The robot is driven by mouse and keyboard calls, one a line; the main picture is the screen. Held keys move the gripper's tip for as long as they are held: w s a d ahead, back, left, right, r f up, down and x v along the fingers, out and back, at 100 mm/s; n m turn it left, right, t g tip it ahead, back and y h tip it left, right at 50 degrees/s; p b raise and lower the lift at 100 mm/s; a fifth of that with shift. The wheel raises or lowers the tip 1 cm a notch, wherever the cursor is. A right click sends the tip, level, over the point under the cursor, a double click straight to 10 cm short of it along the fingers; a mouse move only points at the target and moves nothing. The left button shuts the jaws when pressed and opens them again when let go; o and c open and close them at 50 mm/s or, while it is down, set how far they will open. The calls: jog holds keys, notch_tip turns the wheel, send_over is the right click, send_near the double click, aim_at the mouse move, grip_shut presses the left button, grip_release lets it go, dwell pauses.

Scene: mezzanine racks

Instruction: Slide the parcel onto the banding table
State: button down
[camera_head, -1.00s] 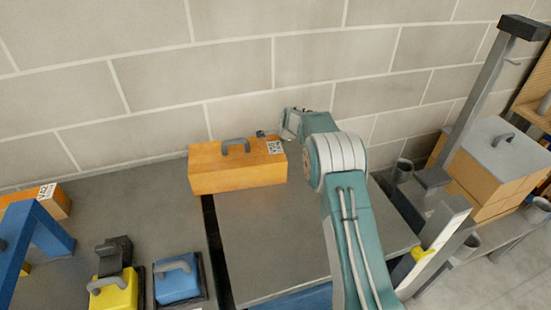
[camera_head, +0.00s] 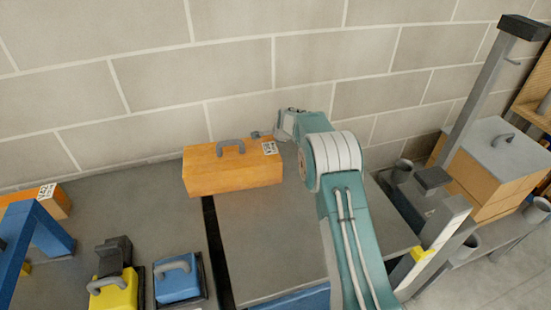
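The parcel is most likely the orange box (camera_head: 232,176) with a grey handle on top and a white label near its back right corner. It sits upright by the wall, across the dark gap between two grey tabletops. Most of it is on the right tabletop (camera_head: 270,240); its left end reaches over the left tabletop (camera_head: 130,200). Which of them is the banding table, I cannot tell. My gripper (camera_head: 258,134) is at the box's back right, close to its top edge. Its fingers are small and partly hidden, so contact and opening are unclear.
On the left tabletop are a yellow block (camera_head: 113,296), a blue block (camera_head: 178,283), a blue arch (camera_head: 35,240) and another orange box (camera_head: 48,200). A grey post (camera_head: 480,100) and a large box (camera_head: 485,165) stand right. The block wall (camera_head: 240,60) closes the back.

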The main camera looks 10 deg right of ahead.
aim_at(266, 142)
jog(key=shift+s+a, duration=0.25)
jog(key=shift+a, duration=0.9)
jog(key=shift+s+a, duration=0.2)
jog(key=shift+a, duration=0.95)
dwell(0.4)
jog(key=shift+d, duration=0.15)
jog(key=shift+w+d, duration=0.15)
jog(key=shift+d, duration=0.55)
jog(key=shift+w+d, duration=0.15)
jog(key=shift+d, duration=0.5)
notch_tip(266, 142, up, 13)
